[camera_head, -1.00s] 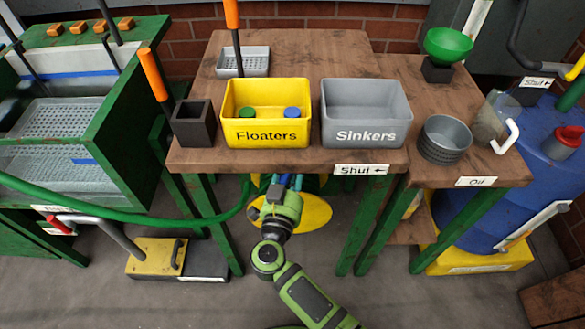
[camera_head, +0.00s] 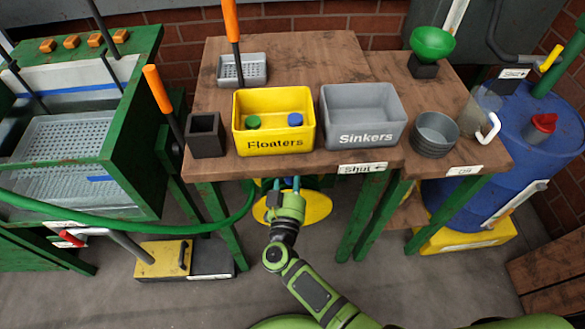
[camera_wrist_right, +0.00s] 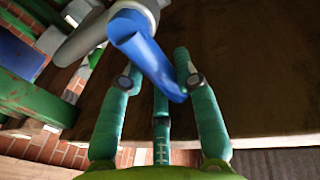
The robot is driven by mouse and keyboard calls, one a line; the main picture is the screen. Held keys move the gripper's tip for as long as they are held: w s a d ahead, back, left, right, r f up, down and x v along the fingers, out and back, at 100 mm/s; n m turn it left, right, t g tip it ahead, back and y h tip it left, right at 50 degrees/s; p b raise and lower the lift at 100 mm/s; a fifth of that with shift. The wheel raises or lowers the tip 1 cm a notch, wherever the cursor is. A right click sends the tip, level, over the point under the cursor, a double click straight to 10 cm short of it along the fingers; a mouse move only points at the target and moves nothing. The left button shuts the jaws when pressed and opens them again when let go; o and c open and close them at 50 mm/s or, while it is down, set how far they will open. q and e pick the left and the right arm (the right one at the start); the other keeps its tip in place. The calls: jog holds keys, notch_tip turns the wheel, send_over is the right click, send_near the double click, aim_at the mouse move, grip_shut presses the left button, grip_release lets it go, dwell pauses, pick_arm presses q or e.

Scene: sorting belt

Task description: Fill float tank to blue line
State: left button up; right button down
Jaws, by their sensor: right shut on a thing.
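The green-framed float tank (camera_head: 130,160) stands at the left in the head view, with a perforated tray inside. A blue line (camera_head: 85,88) runs across its pale back panel; a short blue mark (camera_head: 100,178) is lower down. I cannot make out a water level. My right gripper (camera_head: 286,183) is under the front edge of the wooden table. In the right wrist view its green fingers (camera_wrist_right: 160,78) are shut around a blue lever handle (camera_wrist_right: 150,55) on a grey pipe (camera_wrist_right: 85,35). My left gripper is out of view.
A green hose (camera_head: 150,215) runs from the tank to under the table (camera_head: 300,55). A red-handled lever (camera_head: 70,238) is below the tank. The yellow Floaters bin (camera_head: 272,145) and grey Sinkers bin (camera_head: 365,145) stand on the table. A blue drum (camera_head: 530,140) is at the right.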

jog(key=c, duration=0.9)
grip_release()
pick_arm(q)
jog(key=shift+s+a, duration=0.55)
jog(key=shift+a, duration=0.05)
pick_arm(e)
jog(key=v, duration=0.8)
jog(key=shift+f, duration=0.15)
